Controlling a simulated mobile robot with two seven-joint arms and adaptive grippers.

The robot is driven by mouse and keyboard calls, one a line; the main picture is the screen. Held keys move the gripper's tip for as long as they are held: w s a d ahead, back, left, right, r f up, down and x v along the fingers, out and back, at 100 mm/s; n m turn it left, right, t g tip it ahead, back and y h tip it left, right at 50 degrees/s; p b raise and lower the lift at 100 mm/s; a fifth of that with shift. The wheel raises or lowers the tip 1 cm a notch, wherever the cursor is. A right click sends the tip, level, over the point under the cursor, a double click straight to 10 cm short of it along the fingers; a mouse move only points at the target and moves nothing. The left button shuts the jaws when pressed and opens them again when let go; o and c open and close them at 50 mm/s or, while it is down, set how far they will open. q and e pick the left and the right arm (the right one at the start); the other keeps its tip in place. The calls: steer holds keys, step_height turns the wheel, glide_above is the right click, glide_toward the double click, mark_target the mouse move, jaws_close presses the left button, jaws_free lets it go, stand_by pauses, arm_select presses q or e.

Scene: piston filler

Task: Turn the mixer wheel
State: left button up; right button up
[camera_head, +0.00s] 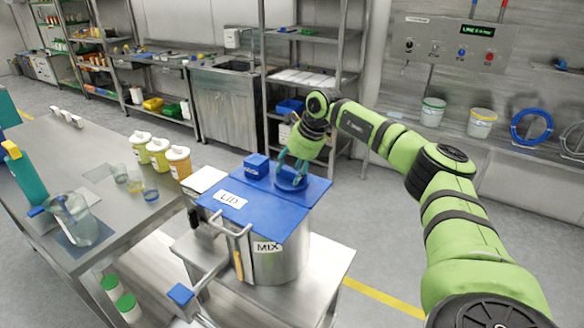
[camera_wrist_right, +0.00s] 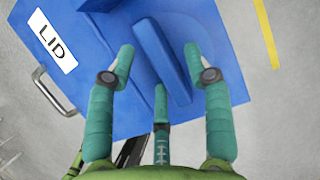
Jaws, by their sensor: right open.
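A steel pot (camera_head: 268,262) labelled MIX stands on a low steel table under a blue lid (camera_head: 262,211) labelled LID. A blue round wheel (camera_head: 291,185) with a raised bar across it sits on the lid's far right part. In the right wrist view the wheel's bar (camera_wrist_right: 162,60) runs between the fingers. My right gripper (camera_head: 291,166) is just above the wheel, pointing down. Its teal fingers (camera_wrist_right: 160,80) are open, two on opposite sides of the bar and a third near its lower end. Contact with the bar cannot be told. My left gripper is out of view.
A small blue box (camera_head: 257,165) sits on the lid next to the wheel. A crank-like arm with a blue end (camera_head: 180,294) sticks out at front left. A steel table (camera_head: 120,180) with yellow jars (camera_head: 158,152) and a clear jug (camera_head: 74,219) stands at left.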

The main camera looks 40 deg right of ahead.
jaws_close()
steer(key=shift+m, duration=0.4)
